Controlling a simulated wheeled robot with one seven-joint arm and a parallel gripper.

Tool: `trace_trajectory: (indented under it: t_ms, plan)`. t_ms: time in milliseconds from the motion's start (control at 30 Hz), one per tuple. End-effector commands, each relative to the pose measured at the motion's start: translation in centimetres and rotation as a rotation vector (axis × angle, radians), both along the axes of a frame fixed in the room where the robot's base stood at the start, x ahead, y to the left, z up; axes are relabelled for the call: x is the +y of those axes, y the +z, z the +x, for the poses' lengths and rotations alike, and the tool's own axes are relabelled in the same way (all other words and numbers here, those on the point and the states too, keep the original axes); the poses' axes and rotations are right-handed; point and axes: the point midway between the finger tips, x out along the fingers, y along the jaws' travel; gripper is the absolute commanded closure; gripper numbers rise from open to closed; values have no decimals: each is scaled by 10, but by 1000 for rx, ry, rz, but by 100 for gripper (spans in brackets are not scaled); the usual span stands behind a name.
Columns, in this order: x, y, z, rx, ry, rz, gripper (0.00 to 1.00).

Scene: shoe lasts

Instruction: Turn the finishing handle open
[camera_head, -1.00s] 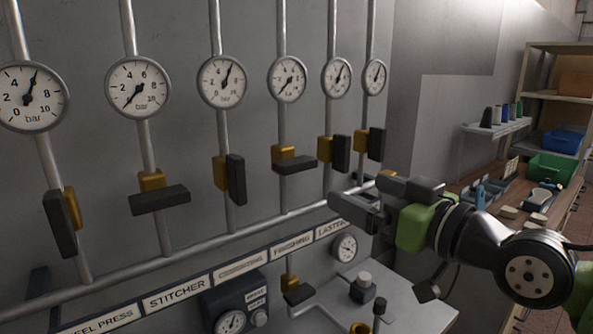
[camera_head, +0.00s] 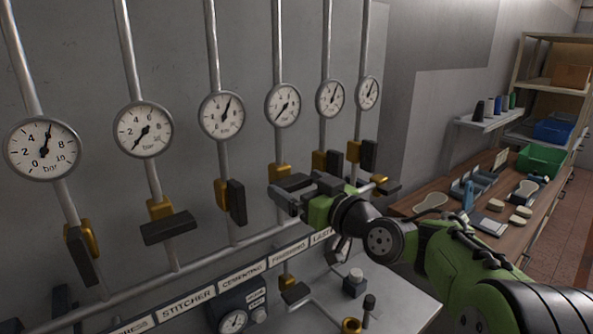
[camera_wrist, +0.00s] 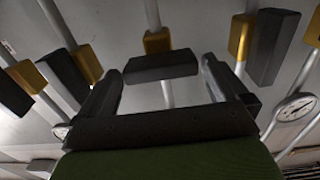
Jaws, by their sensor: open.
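The finishing handle is a dark bar set crosswise on a yellow valve body (camera_head: 279,172). It is on the fourth pipe from the left, above the FINISHING label (camera_head: 289,252). In the wrist view the dark handle (camera_wrist: 160,66) lies level near the upper middle, in the gap between my two fingers, with its yellow body (camera_wrist: 157,42) behind it. My gripper (camera_head: 290,193) is open and empty in front of this valve. It partly hides the handle in the head view. I cannot tell how much depth separates the fingertips from the bar.
Neighbouring valves stand close on both sides; the third pipe's handle (camera_head: 236,202) and fifth pipe's handle (camera_head: 335,164) run along their pipes. The second pipe's handle (camera_head: 168,228) is crosswise. Round gauges (camera_head: 282,104) sit above. A workbench (camera_head: 430,204) with trays is at the right.

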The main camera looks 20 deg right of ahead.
Motion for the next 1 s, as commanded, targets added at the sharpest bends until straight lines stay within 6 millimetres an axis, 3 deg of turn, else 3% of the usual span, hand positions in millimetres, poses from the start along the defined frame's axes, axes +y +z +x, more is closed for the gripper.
trace_trajectory:
  t_ms: [133, 367, 633, 1000]
  plan:
    - [5, 1, 12, 0, 1, 1, 0]
    - [6, -1, 13, 1, 0, -1, 0]
    - [5, -1, 13, 1, 0, 0, 40]
    - [6, -3, 12, -27, 0, -61, 41]
